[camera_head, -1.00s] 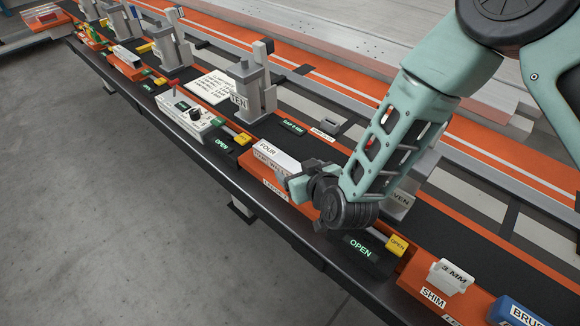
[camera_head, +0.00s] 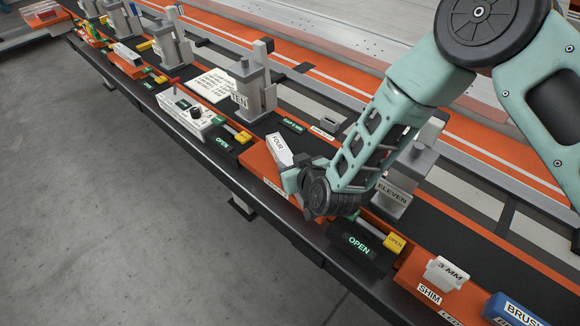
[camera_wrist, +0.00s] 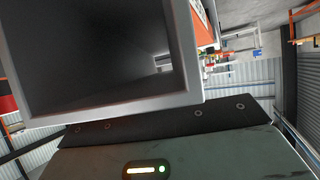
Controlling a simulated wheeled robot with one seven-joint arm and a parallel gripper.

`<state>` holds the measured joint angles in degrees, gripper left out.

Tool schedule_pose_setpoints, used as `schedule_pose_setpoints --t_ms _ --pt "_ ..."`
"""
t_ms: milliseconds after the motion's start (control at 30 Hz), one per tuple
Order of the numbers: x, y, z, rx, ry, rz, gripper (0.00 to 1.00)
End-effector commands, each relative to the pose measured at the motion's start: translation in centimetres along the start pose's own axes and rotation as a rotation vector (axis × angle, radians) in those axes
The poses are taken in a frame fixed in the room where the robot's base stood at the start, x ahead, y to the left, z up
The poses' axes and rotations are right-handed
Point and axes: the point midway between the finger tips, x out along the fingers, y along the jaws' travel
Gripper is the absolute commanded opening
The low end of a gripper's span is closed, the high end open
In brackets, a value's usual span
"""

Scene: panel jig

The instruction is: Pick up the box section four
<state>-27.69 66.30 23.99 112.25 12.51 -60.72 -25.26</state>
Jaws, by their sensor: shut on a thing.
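The box section four (camera_head: 280,150) is a white-grey bar with the label FOUR, in the head view just left of my gripper. It is tilted, its labelled end pointing up and away over the orange tray (camera_head: 256,163). My gripper (camera_head: 296,178) is shut on its near end; the fingers are mostly hidden behind the wrist. In the wrist view the hollow open end of the box section (camera_wrist: 190,100) fills the upper left, showing a dark square tube. I cannot tell whether its far end clears the tray.
A clamp tower labelled ELEVEN (camera_head: 392,195) stands close right of my wrist, and one labelled TEN (camera_head: 250,90) behind. A black OPEN sign (camera_head: 358,246), a yellow block (camera_head: 396,242) and a shim (camera_head: 446,274) lie at the front right. The floor at left is clear.

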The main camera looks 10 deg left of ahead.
Motion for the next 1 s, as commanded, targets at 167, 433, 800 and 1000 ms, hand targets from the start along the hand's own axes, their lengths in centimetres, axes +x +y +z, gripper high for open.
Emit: schedule_pose_setpoints --t_ms 167,433,800,1000 --pt "0.0 0.0 0.3 -0.001 -0.006 0.000 0.05" --pt "-0.8 0.0 -1.4 -0.001 -0.001 0.000 0.05" --pt "-3.8 0.0 -6.9 -0.002 0.002 -0.001 0.05" --pt "-4.6 0.0 -8.5 -0.001 -0.001 0.000 0.05"
